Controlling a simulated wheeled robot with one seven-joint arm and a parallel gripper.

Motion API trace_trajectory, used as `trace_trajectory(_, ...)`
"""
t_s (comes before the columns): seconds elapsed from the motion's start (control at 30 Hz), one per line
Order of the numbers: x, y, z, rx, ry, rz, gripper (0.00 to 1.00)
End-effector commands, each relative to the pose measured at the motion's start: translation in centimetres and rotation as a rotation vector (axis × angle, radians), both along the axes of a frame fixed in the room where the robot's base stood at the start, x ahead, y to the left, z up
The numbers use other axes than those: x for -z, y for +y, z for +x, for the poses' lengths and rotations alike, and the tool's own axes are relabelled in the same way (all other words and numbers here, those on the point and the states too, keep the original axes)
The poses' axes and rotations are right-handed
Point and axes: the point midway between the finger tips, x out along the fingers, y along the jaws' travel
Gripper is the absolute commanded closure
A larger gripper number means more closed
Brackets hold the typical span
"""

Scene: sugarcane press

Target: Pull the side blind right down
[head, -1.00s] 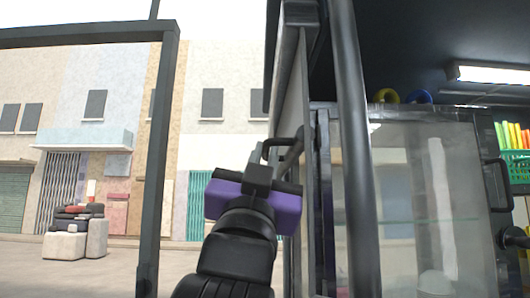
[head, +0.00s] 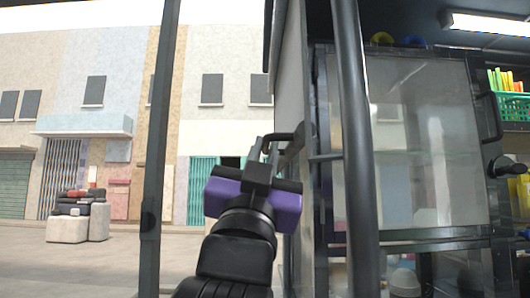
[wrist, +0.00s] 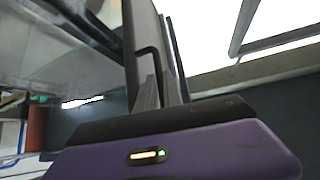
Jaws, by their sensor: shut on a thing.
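The side blind (head: 289,85) is a grey sheet hanging at the stall's open side, just left of the dark upright pole. A dark bar handle (head: 284,136) sticks out at its lower part. My gripper (head: 263,152), with its purple body, is below the handle in the head view and shut on it. In the wrist view my gripper's grey fingers (wrist: 158,92) are closed around the dark handle (wrist: 148,50). The exact contact is partly hidden by the fingers and body.
A dark upright pole (head: 352,150) stands close to the right of my gripper. A glass-fronted cabinet (head: 420,150) is behind it. Another thin post (head: 158,150) stands at left. Open paved ground (head: 110,262) lies beyond, with a pile of goods (head: 78,215).

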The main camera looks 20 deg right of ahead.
Motion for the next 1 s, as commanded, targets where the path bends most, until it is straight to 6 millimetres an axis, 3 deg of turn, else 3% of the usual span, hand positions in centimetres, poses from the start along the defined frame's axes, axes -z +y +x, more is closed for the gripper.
trace_trajectory(0.3, 0.5, -0.1, 0.1, 0.002, 0.007, 0.001, 1.00)
trace_trajectory(0.33, 0.5, -0.1, 0.1, 0.002, 0.007, 0.001, 0.87)
trace_trajectory(0.43, 0.5, -0.1, 0.1, 0.002, 0.007, 0.001, 0.68)
trace_trajectory(0.77, 0.4, 0.0, 0.0, 0.001, 0.005, 0.001, 0.67)
trace_trajectory(1.0, 2.5, 1.1, -1.8, -0.003, 0.006, -0.001, 0.67)
